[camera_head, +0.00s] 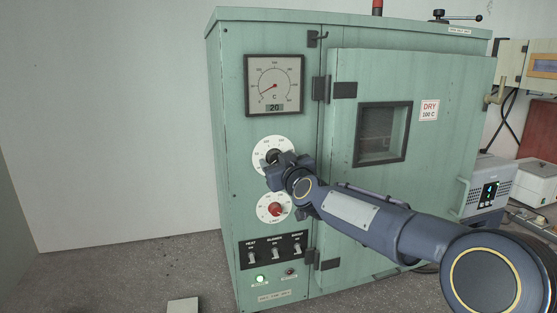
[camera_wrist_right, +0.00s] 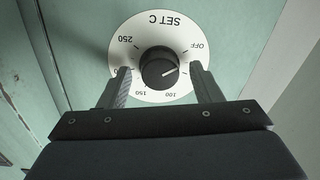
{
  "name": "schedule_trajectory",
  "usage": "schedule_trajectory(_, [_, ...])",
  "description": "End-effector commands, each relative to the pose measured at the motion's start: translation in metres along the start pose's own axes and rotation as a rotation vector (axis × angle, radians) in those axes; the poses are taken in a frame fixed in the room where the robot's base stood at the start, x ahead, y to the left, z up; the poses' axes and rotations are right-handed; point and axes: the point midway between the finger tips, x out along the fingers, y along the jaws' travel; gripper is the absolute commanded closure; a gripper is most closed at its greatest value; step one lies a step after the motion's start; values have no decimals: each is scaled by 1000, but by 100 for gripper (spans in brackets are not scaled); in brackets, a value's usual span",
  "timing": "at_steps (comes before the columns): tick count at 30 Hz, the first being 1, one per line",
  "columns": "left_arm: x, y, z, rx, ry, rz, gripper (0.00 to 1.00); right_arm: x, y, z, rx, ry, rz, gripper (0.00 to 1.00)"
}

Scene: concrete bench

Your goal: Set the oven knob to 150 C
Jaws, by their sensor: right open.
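The oven (camera_head: 232,190) is a pale green cabinet. Its black set knob (camera_head: 273,155) sits on a white round dial and is partly hidden by my right gripper (camera_head: 284,166) in the head view. In the right wrist view the knob (camera_wrist_right: 159,72) shows upside down on the "SET C" dial (camera_wrist_right: 160,32). Its white line points right, between OFF and 100, away from the 150 mark. My right gripper (camera_wrist_right: 160,70) is open, with one finger on each side of the knob and gaps between. My left gripper is not in view.
A temperature gauge (camera_head: 274,85) above reads 20. A red knob (camera_head: 276,209) on a second dial is just below the gripper. Several switches (camera_head: 273,252) and a lit green lamp (camera_head: 260,279) are lower.

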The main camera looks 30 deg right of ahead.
Motion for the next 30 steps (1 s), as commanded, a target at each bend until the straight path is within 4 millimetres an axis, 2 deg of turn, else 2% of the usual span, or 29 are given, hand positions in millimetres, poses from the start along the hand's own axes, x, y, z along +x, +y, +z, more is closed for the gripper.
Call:
schedule_trajectory(6, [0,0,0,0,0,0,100,0,0,0,0,0,0,42])
schedule_trajectory(7, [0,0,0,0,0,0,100,0,0,0,0,0,0,44])
schedule_trajectory(17, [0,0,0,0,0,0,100,0,0,0,0,0,-1,86])
schedule_trajectory(25, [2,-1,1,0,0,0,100,0,-1,1,32,2,-2,86])
schedule_trajectory(30, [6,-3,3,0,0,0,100,0,-1,2,113,6,-1,86])
